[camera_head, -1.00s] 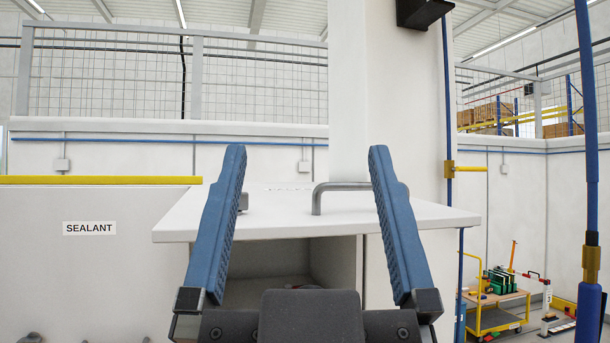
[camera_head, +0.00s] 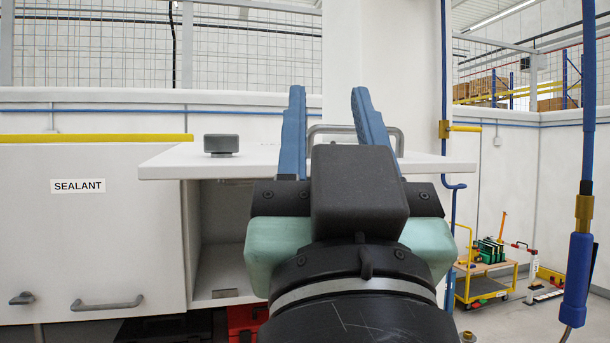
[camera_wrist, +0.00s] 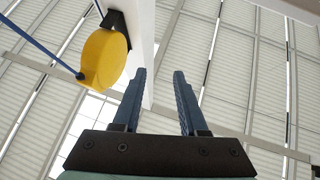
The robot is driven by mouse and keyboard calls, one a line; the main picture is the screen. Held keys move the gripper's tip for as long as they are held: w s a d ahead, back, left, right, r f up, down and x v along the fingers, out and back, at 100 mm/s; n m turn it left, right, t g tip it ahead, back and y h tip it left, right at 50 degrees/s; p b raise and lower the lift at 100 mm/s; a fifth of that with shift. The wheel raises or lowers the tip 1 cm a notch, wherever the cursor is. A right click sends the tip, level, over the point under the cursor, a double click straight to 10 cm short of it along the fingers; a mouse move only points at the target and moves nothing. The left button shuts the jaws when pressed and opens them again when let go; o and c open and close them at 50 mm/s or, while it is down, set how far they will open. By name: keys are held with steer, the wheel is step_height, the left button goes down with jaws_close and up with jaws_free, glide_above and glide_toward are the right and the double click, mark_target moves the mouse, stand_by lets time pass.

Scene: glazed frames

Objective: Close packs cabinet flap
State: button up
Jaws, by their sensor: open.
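The packs cabinet flap (camera_head: 255,160) is a white panel standing out nearly level over an open cabinet (camera_head: 215,236). A grey bar handle (camera_head: 398,136) rises from its upper face, partly hidden by my gripper. My gripper (camera_head: 330,92) is open and empty. Its blue fingers point upward and overlap the flap's front edge and the handle in the head view; I cannot tell whether they touch. In the wrist view my gripper (camera_wrist: 158,74) has nothing between its fingers, and neither flap nor handle shows there.
A closed white cabinet front labelled SEALANT (camera_head: 78,186) is to the left, with a low handle (camera_head: 106,304). A small dark block (camera_head: 221,145) sits on the flap. A blue hanging pole (camera_head: 580,250) and a yellow cart (camera_head: 484,286) are to the right. A yellow round device (camera_wrist: 105,60) hangs overhead.

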steer(key=w+d+f+g+y+b, duration=0.1)
steer(key=b, duration=0.2)
steer(key=w+d+f+g+y+b, duration=0.1)
steer(key=d+b, duration=0.1)
steer(key=b, duration=0.1)
steer(key=shift+w+f+n, duration=0.25)
steer(key=shift+f+n, duration=0.15)
jaws_close()
steer(key=w+a+r+n+g+y+p, duration=0.2)
steer(key=w+r+n+y+p, duration=0.15)
steer(key=w, duration=0.35)
steer(key=shift+m+y, duration=0.45)
steer(key=shift+w+a+f+p, duration=0.1)
steer(key=shift+w+f+p, duration=0.1)
steer(key=shift+f, duration=0.45)
steer(key=shift+w+a+f+p, duration=0.15)
steer(key=shift+f+p, duration=0.1)
steer(key=shift+f, duration=0.4)
steer(key=shift+w+d+f+p, duration=0.1)
steer(key=shift+w+f+p, duration=0.1)
steer(key=shift+f, duration=0.45)
